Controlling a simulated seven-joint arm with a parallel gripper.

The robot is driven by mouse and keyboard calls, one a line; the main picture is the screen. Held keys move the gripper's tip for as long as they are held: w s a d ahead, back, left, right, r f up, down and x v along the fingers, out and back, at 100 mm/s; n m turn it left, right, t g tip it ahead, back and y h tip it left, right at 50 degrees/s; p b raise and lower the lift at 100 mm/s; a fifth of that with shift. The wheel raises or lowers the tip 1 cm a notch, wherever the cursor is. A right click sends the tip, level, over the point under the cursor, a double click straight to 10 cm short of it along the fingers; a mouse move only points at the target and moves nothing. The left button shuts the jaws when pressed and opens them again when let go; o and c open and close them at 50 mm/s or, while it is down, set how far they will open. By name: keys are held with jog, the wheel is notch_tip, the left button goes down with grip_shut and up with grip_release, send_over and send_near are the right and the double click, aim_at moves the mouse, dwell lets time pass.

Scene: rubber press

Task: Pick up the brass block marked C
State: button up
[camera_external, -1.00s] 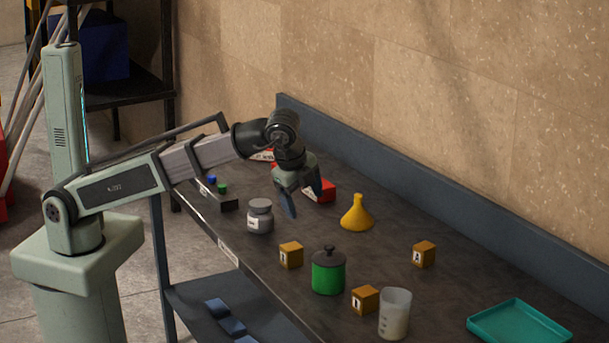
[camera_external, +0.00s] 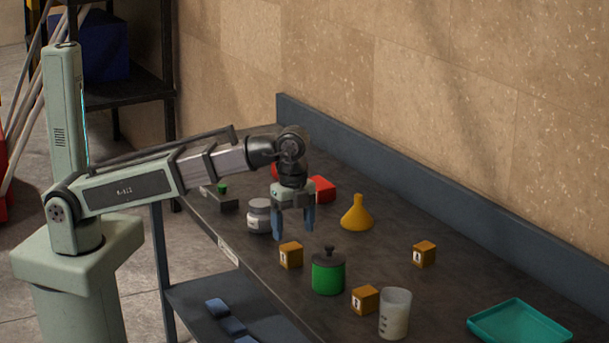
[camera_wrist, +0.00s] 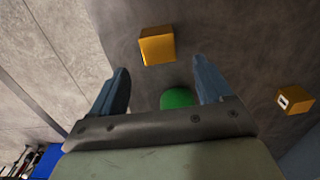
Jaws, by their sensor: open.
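Three brass blocks with white labels stand on the bench: a left one (camera_external: 291,255), a front one (camera_external: 365,299) and one nearer the wall (camera_external: 424,253). Their letters are too small to read, so I cannot tell which is C. My gripper (camera_external: 293,235) is open and empty, pointing down, with its fingertips near the left block in the picture. In the wrist view a brass block (camera_wrist: 157,45) shows beyond the fingers (camera_wrist: 164,80), its label not visible. Another block (camera_wrist: 295,99) with a white label lies to the right.
A green canister (camera_external: 328,275) with a dark lid stands between the left and front blocks. A grey jar (camera_external: 258,216), yellow funnel (camera_external: 357,215), beaker (camera_external: 395,314), red block (camera_external: 321,189) and teal tray (camera_external: 519,325) are on the bench. A raised lip runs along the wall.

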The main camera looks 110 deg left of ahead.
aim_at(292, 246)
jog(key=shift+f, duration=0.8)
jog(key=shift+s+a+f, duration=0.15)
jog(key=shift+s+f, duration=0.05)
jog(key=shift+f, duration=0.85)
jog(key=shift+s+a+f, duration=0.1)
jog(key=shift+s+f, duration=0.1)
jog(key=shift+f, duration=1.4)
jog(key=shift+w, duration=0.1)
jog(key=shift+c, duration=0.2)
jog(key=c, duration=1.4)
